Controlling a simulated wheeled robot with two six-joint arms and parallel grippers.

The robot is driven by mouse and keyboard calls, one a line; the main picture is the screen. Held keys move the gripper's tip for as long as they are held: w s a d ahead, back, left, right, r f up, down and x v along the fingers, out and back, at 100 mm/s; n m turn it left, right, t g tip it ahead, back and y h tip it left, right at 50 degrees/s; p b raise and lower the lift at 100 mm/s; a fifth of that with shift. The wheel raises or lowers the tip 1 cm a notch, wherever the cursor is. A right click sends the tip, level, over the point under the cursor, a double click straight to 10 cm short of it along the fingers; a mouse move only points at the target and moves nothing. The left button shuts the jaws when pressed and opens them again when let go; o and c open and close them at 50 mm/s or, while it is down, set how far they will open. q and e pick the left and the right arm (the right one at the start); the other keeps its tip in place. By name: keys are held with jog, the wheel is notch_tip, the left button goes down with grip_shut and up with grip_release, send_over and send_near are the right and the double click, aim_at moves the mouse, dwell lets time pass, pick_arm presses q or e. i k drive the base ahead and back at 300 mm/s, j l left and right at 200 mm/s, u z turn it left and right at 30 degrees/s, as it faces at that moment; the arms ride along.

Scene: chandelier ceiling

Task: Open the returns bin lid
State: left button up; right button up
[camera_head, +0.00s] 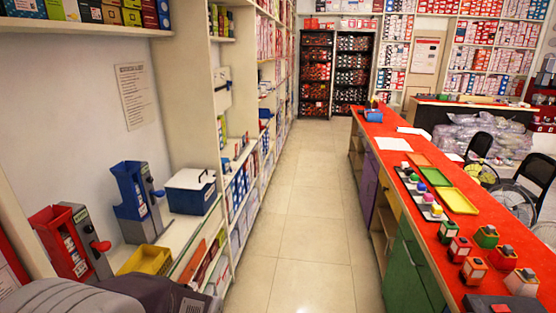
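A blue box with a white lid (191,180), which looks like the returns bin, stands on the white shelf at the left. Its lid lies flat on top and looks closed. A small pale label shows on its front, but its words are too small to read. A grey arm part of mine fills the bottom left corner, well short of the box. No gripper fingers can be made out, and nothing touches the box.
Left of the box are a blue machine (131,190), a red and grey machine (64,238) and a yellow tray (147,260). A long red-topped counter (395,145) with trays and small colored items runs along the right. The tiled aisle (297,200) between is clear.

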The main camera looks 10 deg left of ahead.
aim_at(189, 178)
jog(key=i+u, duration=0.15)
jog(key=i, duration=0.6)
jog(key=i+l+u, duration=0.15)
jog(key=i, duration=0.6)
jog(key=i+u, duration=0.2)
jog(key=u, duration=0.25)
jog(key=i+u, duration=0.2)
jog(key=u, duration=0.25)
jog(key=i+u, duration=0.25)
jog(key=u, duration=0.25)
jog(key=i+l+u, duration=0.15)
jog(key=u, duration=0.3)
